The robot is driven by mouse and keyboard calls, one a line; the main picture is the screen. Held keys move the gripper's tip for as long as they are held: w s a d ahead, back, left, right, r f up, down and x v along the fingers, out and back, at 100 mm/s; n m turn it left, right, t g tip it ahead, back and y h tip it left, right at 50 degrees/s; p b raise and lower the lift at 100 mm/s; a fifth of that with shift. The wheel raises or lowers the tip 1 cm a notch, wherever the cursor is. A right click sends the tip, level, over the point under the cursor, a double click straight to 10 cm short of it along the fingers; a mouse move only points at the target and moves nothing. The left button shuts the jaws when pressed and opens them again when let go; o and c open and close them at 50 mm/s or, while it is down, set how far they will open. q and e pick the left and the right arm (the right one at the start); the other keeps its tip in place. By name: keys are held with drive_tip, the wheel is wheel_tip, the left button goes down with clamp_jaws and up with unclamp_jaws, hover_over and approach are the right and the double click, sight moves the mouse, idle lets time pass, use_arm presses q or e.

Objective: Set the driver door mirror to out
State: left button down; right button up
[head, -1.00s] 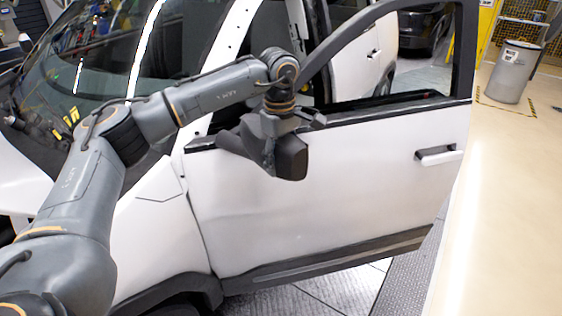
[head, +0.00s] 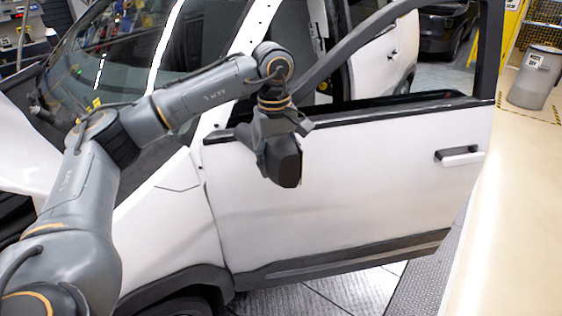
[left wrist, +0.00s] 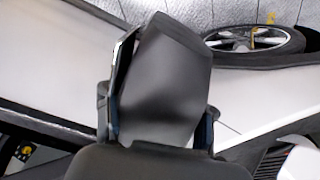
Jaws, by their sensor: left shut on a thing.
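The driver door mirror (head: 287,165) is a dark housing at the front upper part of the white door (head: 340,190). In the left wrist view the black housing (left wrist: 165,70) fills the middle, with a thin glass edge on its left side. It stands out from the white bodywork. My left gripper (head: 262,150) is shut on the mirror from above; its fingers show on both sides of the housing in the wrist view (left wrist: 156,122). Where the mirror joins the door is hidden by the gripper. My right gripper is not in view.
A pale surface (head: 500,220) runs along the right. A grey bin (head: 535,78) stands at the back right. A spoked wheel (left wrist: 255,38) shows in the wrist view.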

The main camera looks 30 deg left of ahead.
use_arm(q)
drive_tip(key=shift+a+r, duration=0.1)
drive_tip(key=c, duration=0.7)
unclamp_jaws()
drive_tip(key=shift+c, duration=0.2)
drive_tip(key=o, duration=0.3)
drive_tip(key=shift+s+a, duration=0.15)
drive_tip(key=shift+a, duration=0.05)
drive_tip(key=shift+d, duration=0.1)
drive_tip(key=shift+r, duration=0.25)
drive_tip(key=r, duration=1.1)
drive_tip(key=shift+s+a+r, duration=0.2)
drive_tip(key=shift+s+a, duration=0.05)
